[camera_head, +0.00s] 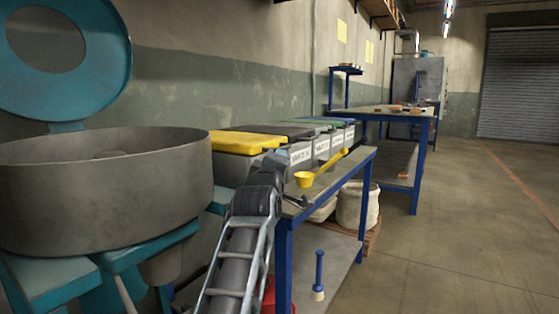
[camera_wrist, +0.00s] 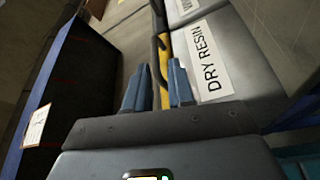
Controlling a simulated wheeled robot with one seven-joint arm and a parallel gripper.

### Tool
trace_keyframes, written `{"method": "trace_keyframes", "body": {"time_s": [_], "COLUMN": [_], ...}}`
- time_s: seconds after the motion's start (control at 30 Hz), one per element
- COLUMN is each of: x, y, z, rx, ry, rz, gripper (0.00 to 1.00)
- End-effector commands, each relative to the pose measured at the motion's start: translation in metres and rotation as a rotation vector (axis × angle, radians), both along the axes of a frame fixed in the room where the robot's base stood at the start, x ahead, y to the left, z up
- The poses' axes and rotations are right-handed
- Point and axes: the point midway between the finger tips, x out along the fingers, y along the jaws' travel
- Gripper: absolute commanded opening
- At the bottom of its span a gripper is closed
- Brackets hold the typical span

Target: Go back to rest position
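My gripper (camera_wrist: 158,85) shows in the wrist view with its two blue fingers apart and nothing clearly held. A yellow and black strip (camera_wrist: 163,48) runs behind the gap between the fingers; I cannot tell whether it touches them. In the head view my arm reaches up from the bottom middle, and my gripper (camera_head: 299,201) is low over the near end of the blue-legged bench (camera_head: 326,187), beside the yellow scoop (camera_head: 304,179). The fingertips are too small to tell apart there.
Bins with lids (camera_head: 300,153) line the wall behind the bench; one labelled DRY RESIN (camera_wrist: 205,60) is close to my fingers. A large grey mixing drum (camera_head: 110,195) stands at left. A pale bucket (camera_head: 357,206) is beyond the bench. The floor (camera_head: 450,250) at right is clear.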

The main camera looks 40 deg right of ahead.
Motion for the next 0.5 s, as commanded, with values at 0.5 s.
{"method": "trace_keyframes", "body": {"time_s": [0.5], "x": [-0.0032], "y": [-0.0033], "z": [0.0001], "rx": [-0.028], "ry": [0.019], "rz": [-0.010], "gripper": [0.23]}}
